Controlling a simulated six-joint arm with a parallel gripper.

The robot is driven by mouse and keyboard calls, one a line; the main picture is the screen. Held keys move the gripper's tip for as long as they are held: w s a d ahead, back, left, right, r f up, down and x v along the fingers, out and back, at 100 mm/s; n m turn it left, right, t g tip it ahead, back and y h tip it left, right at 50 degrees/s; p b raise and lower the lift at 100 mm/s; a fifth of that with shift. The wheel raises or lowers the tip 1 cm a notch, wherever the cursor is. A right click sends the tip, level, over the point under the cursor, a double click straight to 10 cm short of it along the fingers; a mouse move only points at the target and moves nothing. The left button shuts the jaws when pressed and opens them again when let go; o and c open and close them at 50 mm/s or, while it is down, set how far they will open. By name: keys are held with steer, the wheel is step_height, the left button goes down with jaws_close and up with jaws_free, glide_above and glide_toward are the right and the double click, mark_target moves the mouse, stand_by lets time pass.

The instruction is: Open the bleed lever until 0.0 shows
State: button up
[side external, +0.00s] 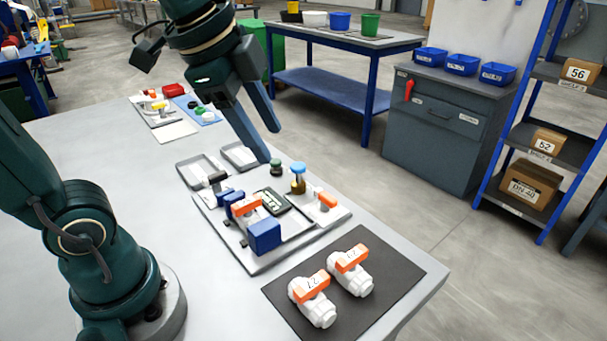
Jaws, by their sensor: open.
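A tray (262,262) on the grey table holds a small press setup with blue blocks, one of them a larger blue block (264,235). An orange lever (247,204) sits among the blue blocks. A second orange lever (327,199) is on a white part at the tray's right. I cannot tell which is the bleed lever. A dark device with a pale display (273,201) lies between them; its reading is too small to make out. My gripper (270,145) is open and empty, above the far side of the tray, apart from both levers.
Two white valves with orange handles (312,285) (352,258) lie on a black mat (372,317) in front. A blue-capped bottle (298,180) and a dark green knob (276,168) stand near my fingertips. Small empty trays (199,168) are behind.

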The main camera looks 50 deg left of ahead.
steer(key=w+m+g, duration=0.1)
steer(key=w+m, duration=0.3)
steer(key=w, duration=0.3)
steer(key=m+g, duration=0.3)
steer(key=m, duration=0.1)
glide_above(326, 194)
steer(key=f, duration=1)
steer(key=shift+w+d+f, duration=0.1)
steer(key=shift+d+f, duration=0.1)
steer(key=shift+n+g, duration=0.3)
steer(key=shift+g, duration=0.1)
steer(key=shift+a+f, duration=0.15)
steer(key=shift+f, duration=3.8)
jaws_close()
